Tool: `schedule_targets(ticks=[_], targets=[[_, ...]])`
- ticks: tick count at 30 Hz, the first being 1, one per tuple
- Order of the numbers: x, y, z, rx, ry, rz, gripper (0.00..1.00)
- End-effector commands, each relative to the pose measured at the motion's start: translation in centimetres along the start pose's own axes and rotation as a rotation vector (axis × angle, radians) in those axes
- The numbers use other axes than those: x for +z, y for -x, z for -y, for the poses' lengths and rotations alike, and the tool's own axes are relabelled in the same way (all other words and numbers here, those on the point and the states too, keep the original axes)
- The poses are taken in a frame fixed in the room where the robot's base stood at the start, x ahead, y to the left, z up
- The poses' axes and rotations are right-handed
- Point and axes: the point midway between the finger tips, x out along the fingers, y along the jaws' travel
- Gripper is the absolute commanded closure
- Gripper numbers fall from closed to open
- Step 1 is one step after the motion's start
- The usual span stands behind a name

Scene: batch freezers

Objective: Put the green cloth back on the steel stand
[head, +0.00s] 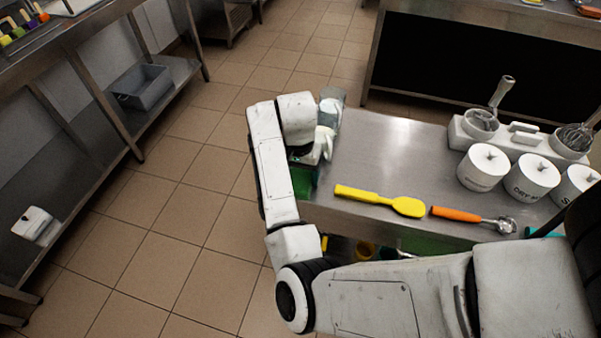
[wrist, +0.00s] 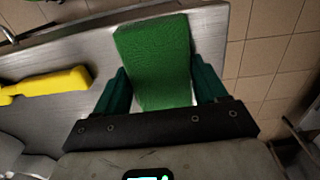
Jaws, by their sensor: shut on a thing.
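The green cloth (wrist: 155,60) is a textured green piece between the two dark green fingers of my gripper (wrist: 160,72) in the wrist view. My gripper is shut on it. In the head view the cloth (head: 304,184) shows as a small dark green patch at the left end of the steel stand (head: 385,150), partly hidden by my arm. The stand's top (wrist: 60,115) lies behind and left of the cloth in the wrist view, with the stand's edge close by. I cannot tell whether the cloth touches the top.
A yellow spatula (head: 380,200) and an orange-handled scoop (head: 470,218) lie along the stand's near edge. White lidded jars (head: 482,168) and a white holder with utensils (head: 520,140) stand at right. The stand's top is clear at upper left. Tiled floor lies left.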

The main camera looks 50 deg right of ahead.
Motion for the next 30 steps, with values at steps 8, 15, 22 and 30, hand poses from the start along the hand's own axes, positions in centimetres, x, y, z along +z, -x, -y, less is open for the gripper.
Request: schedule_targets(ticks=[8, 15, 22, 30], targets=[[0.0, -0.2, 0.0, 0.000, 0.000, 0.000, 0.21], [0.0, -0.2, 0.0, 0.000, 0.000, 0.000, 0.03], [0.0, 0.0, 0.0, -0.001, 0.000, 0.000, 0.03], [-0.1, 3.6, 0.1, -0.004, -0.001, -0.003, 0.03]])
